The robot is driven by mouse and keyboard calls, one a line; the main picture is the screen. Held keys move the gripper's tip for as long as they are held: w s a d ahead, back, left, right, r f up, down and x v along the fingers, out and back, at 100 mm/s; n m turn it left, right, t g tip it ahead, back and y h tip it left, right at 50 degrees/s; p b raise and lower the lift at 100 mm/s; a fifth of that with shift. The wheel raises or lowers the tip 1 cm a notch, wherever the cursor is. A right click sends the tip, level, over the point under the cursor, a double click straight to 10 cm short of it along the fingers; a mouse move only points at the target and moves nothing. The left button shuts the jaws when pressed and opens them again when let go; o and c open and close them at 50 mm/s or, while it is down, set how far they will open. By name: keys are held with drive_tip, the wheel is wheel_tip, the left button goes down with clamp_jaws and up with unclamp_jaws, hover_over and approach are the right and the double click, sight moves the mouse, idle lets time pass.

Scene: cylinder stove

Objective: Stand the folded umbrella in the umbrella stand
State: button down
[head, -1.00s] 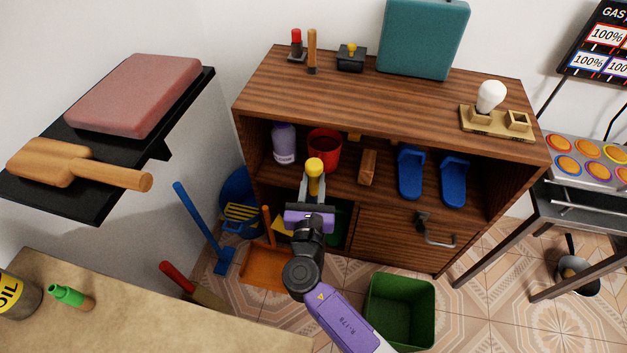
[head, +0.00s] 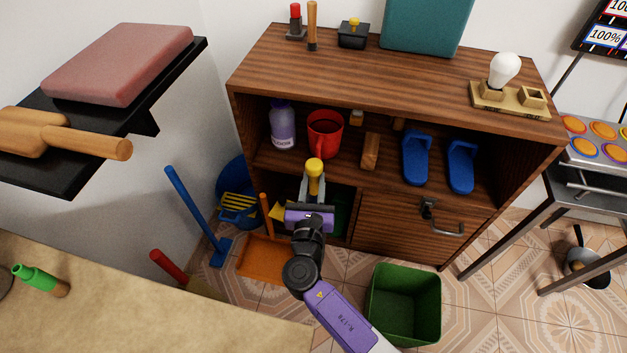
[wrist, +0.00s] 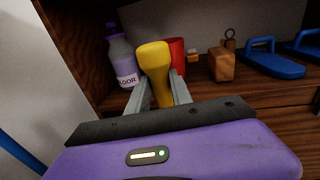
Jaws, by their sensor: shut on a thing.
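My gripper (head: 313,194) is shut on a yellow round-topped handle (head: 314,168), held upright in front of the cabinet's left side. In the wrist view the yellow handle (wrist: 154,65) stands between the two grey fingers. Whatever lies below the fingers is hidden, so I cannot tell whether this handle belongs to the folded umbrella. I cannot make out any umbrella canopy. No thing is clearly the umbrella stand; an open, empty green square bin (head: 404,306) stands on the floor right of my arm.
A blue broom (head: 192,205) and orange dustpan (head: 262,262) are left. A table (head: 120,310) is front left. Tiled floor is clear right of the bin.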

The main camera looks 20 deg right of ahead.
sight(314, 189)
drive_tip(key=shift+f+b, duration=1.25)
drive_tip(key=shift+f, duration=0.45)
drive_tip(key=c, duration=1.1)
unclamp_jaws()
drive_tip(key=shift+o, duration=0.2)
drive_tip(key=shift+s, duration=0.1)
drive_tip(key=p+v, duration=0.1)
drive_tip(key=v, duration=0.6)
drive_tip(key=shift+s+a+p, duration=0.2)
drive_tip(key=shift+s+p, duration=0.05)
drive_tip(key=shift+p, duration=0.15)
